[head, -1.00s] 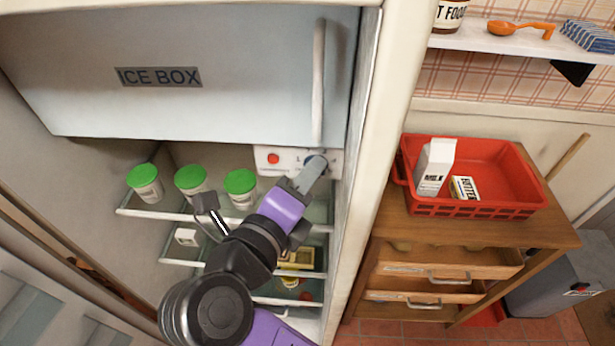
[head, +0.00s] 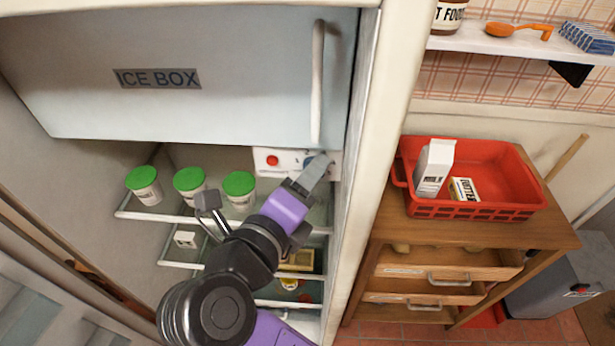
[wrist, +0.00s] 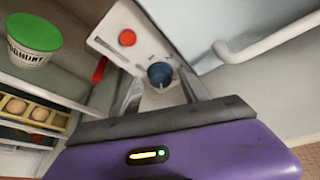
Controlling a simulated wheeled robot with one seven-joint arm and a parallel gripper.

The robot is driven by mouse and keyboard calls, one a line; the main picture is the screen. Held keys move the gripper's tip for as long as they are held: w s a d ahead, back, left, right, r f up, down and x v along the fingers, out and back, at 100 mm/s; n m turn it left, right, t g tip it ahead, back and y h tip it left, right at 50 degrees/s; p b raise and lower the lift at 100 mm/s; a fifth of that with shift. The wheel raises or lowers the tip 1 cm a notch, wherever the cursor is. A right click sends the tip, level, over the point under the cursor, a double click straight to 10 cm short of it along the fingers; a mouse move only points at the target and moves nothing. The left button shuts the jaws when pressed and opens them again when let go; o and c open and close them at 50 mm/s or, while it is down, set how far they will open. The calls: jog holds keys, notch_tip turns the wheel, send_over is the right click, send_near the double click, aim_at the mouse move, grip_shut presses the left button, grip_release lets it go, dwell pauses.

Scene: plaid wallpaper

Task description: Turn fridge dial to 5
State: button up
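The fridge dial (wrist: 160,73) is a dark blue knob on a white panel (wrist: 115,20), which also carries a red button (wrist: 127,37). The panel also shows in the head view (head: 263,168), under the ice box. My gripper (wrist: 160,77) is at the dial, with one finger on each side of it. The fingers look apart, with a small gap between them and the knob. In the head view my gripper (head: 318,168) covers most of the dial. A number 2 shows beside it, but the dial's setting is not readable.
The ice box door (head: 220,80) with its vertical handle (head: 318,80) is just above. Green-lidded tubs (head: 240,190) stand on the shelf to the left. The fridge's side wall (head: 375,170) is close on the right. A red tray (head: 490,170) sits on a wooden cabinet beyond.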

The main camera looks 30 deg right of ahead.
jog(key=shift+a, duration=0.1)
jog(key=b+v, duration=0.1)
jog(key=v, duration=0.6)
jog(key=shift+s+a, duration=0.2)
jog(key=shift+s, duration=0.05)
jog(key=shift+r, duration=0.15)
